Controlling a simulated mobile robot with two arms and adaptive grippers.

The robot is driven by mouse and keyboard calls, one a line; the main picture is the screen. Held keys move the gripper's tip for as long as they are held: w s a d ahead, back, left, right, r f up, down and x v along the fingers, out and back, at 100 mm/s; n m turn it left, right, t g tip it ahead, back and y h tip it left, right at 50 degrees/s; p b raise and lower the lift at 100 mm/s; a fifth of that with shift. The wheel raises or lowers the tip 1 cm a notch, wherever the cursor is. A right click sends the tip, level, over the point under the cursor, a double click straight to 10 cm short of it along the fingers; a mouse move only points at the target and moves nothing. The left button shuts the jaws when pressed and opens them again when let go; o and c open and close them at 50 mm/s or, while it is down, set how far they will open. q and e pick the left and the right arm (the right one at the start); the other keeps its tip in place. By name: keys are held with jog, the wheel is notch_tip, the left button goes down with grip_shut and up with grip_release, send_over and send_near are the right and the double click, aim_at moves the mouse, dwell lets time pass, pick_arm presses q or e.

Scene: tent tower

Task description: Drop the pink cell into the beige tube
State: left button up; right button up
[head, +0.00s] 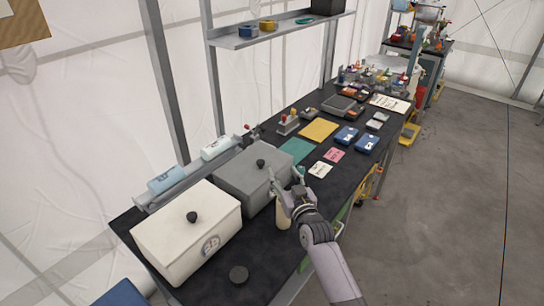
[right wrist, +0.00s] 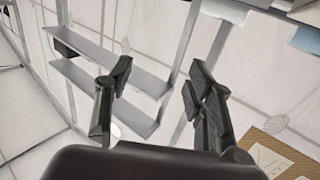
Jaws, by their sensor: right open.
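The beige tube (head: 283,216) stands upright on the black bench, near its front edge, beside the grey box. My right gripper (head: 285,182) is just above and partly in front of the tube in the head view, and hides its top. In the right wrist view the right gripper's fingers (right wrist: 160,82) are spread apart with nothing between them. I cannot make out a pink cell in either view, and the inside of the tube is hidden. My left gripper is not in view.
A white box (head: 165,255) and a grey box (head: 232,180) with black knobs stand left of the tube. A pink card (head: 334,155) and blue cases (head: 346,135) lie farther back. A wall shelf (head: 280,28) hangs above.

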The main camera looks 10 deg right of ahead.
jog(key=s+a+f+n+g+y, duration=0.15)
jog(key=s+f+g, duration=0.25)
jog(key=s+f, duration=0.45)
jog(key=s+d+f+g+h, duration=0.1)
jog(key=s+g, duration=0.4)
jog(key=s, duration=1.2)
jog(key=s+d+f+g+h, duration=0.15)
jog(key=s+g, duration=0.45)
jog(key=s, duration=1.1)
notch_tip(320, 180, down, 30)
jog(key=b, duration=0.6)
jog(key=s+d+f+g+b, duration=0.1)
jog(key=s+f+b, duration=0.1)
jog(key=s+f, duration=0.7)
jog(key=s+d+f+g+b, duration=0.1)
jog(key=s+f+b, duration=0.2)
jog(key=s+f, duration=0.6)
notch_tip(320, 180, down, 6)
jog(key=shift+d+r, duration=0.2)
jog(key=shift+d, duration=0.1)
